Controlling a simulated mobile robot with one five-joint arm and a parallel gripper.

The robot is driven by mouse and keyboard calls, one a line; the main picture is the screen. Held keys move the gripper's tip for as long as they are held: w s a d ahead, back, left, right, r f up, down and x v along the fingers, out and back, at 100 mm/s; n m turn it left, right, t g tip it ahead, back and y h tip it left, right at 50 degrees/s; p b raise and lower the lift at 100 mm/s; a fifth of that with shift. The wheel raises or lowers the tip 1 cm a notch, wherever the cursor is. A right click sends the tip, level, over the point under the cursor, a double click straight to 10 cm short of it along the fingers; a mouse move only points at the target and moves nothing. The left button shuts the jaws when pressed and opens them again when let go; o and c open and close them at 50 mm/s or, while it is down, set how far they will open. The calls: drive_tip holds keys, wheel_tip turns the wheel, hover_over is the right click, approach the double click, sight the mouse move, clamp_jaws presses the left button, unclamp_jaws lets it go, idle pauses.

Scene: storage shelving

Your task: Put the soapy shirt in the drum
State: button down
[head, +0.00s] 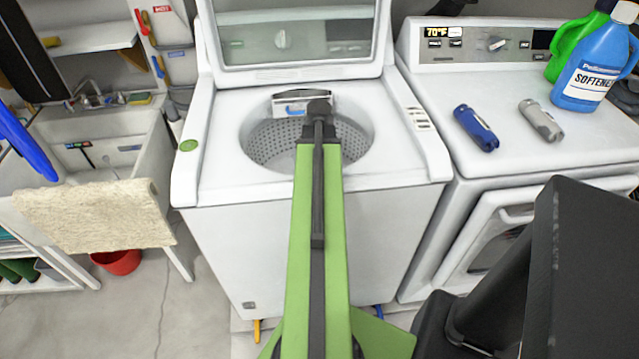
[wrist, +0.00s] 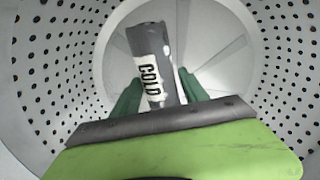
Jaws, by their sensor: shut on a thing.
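The washer drum (head: 268,150) is open at the top, with perforated grey walls; it also fills the wrist view (wrist: 60,75). My gripper (wrist: 158,90) is down inside the drum. Its green fingers are shut on a dark grey roll (wrist: 148,38) with a white label reading COLD. The roll sticks out past the fingertips toward the drum's pale finned bottom. I cannot tell whether it touches the bottom, or whether it is the soapy shirt; no suds show on it. In the head view, my arm hides the gripper and the roll.
The washer lid (head: 300,72) stands raised behind the opening. On the dryer top (head: 555,155) at right lie a blue roll (head: 476,128) and a light grey roll (head: 541,121), near a blue softener bottle (head: 592,75) and a green bottle (head: 570,42). A sink with a towel (head: 90,215) stands left.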

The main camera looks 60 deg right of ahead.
drive_tip(key=shift+f, duration=0.15)
drive_tip(key=shift+f+b, duration=0.4)
drive_tip(key=shift+f, duration=0.3)
drive_tip(key=c, duration=0.6)
unclamp_jaws()
drive_tip(key=shift+r, duration=0.1)
drive_tip(key=shift+r, duration=0.1)
wheel_tip(320, 180, up, 13)
drive_tip(key=p, duration=1.3)
